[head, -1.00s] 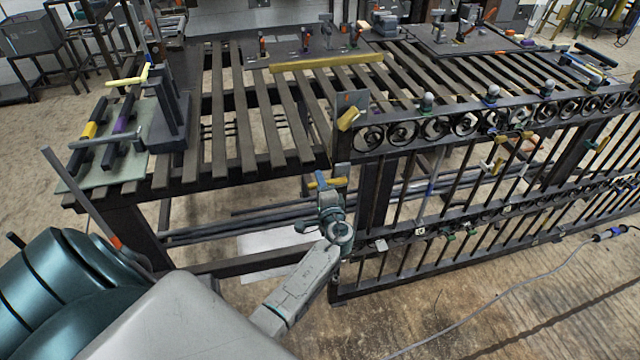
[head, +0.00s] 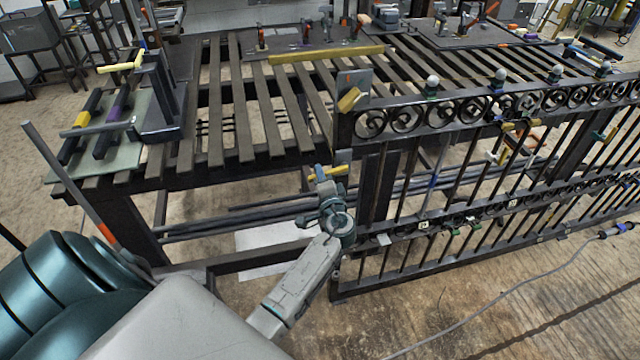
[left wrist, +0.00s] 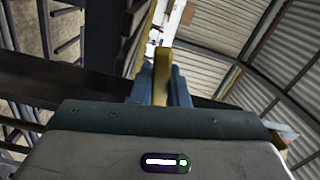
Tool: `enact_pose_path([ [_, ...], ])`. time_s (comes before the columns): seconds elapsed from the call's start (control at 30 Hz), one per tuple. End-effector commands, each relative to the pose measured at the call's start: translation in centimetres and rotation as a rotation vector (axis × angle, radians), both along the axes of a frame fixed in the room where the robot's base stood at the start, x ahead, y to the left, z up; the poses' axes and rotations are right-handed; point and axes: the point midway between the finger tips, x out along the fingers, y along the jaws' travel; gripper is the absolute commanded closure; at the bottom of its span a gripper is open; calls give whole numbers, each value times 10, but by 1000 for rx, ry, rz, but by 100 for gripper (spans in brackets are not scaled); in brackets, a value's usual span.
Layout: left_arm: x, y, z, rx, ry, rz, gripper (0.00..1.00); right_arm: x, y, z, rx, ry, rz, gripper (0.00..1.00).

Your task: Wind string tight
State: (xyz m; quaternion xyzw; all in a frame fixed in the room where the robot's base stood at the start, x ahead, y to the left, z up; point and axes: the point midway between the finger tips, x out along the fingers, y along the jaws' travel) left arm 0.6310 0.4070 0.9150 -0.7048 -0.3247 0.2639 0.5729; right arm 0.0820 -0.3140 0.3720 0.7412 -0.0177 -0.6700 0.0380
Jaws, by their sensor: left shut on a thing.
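My left gripper (head: 328,174) is low beside the near-left end post of the dark scroll gate (head: 352,128). It is shut on a small yellow bar (head: 338,171). In the left wrist view the yellow piece (left wrist: 161,75) shows between the blue-grey fingers. Another yellow-tan block (head: 349,99) sits on a grey plate at the top of that post, above the gripper. I cannot make out a string clearly now. My right gripper is not in view.
A slatted bench (head: 245,110) stands behind the gate, with a long yellow bar (head: 325,54) on it. A green mat (head: 122,157) with clamps lies on its left corner. A grey cable (head: 500,300) crosses the open floor at front right.

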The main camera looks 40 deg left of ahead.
Motion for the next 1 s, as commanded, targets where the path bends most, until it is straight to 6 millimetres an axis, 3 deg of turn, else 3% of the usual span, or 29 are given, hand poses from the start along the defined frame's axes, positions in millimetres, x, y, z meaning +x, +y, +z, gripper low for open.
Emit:
enact_pose_path([
  [0.03,1,-1,-15,-24,-30,-1,100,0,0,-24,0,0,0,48],
  [0.1,1,-1,-19,-58,-70,0,100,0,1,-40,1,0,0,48],
  [0.3,4,-3,-23,-139,-164,0,100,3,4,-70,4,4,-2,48],
  [0.77,7,-6,-28,-237,-276,1,100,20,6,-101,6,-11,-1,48],
  [1.0,9,-7,-29,-264,-306,2,100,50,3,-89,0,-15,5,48],
])
